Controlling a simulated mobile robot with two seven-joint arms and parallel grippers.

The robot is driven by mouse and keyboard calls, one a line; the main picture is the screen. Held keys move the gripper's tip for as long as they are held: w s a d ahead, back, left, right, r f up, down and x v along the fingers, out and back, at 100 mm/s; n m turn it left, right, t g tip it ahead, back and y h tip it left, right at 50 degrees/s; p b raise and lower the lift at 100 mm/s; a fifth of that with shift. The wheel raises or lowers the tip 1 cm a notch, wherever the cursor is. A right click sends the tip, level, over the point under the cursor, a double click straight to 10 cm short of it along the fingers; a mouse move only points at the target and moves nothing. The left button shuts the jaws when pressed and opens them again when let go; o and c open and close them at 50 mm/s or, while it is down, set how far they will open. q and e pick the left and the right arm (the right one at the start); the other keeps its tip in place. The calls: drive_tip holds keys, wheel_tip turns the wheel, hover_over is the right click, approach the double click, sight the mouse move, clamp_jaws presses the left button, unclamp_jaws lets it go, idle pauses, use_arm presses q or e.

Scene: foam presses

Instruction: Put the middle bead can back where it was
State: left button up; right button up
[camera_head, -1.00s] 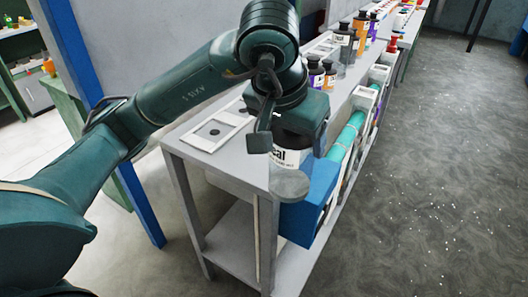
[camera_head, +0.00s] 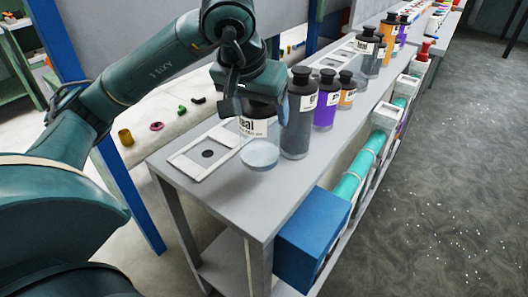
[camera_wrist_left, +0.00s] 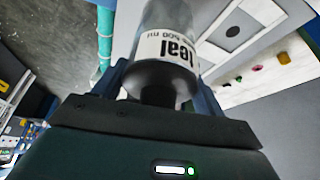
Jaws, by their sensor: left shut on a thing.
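The bead can (camera_head: 260,138) is a clear, greyish bottle with a pale bottom and a white label ending in "eal". My left gripper (camera_head: 249,98) is shut on it near its dark neck and holds it roughly upright over the near end of the grey bench top (camera_head: 225,195). I cannot tell whether its bottom touches the bench. In the left wrist view the can (camera_wrist_left: 178,50) stands out between the fingers, its dark neck nearest the gripper. A white plate (camera_head: 184,160) with a dark spot lies just left of the can. My right gripper is not in view.
A dark grey bottle (camera_head: 299,120) stands close to the can's right. Purple (camera_head: 326,108) and orange (camera_head: 346,97) bottles stand behind it. A blue box (camera_head: 312,235) and a teal tube (camera_head: 355,170) sit along the bench's right side. The front bench corner is clear.

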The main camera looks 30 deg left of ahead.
sight(259, 141)
use_arm(q)
wheel_tip(259, 141, down, 3)
drive_tip(key=shift+s+r, duration=0.15)
drive_tip(key=shift+r, duration=0.05)
wheel_tip(259, 141, down, 4)
drive_tip(key=shift+f, duration=0.25)
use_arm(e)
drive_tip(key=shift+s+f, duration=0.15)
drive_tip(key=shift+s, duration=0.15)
use_arm(q)
drive_tip(key=shift+f+b, duration=0.2)
drive_tip(key=shift+b, duration=0.1)
drive_tip(key=o, duration=1.7)
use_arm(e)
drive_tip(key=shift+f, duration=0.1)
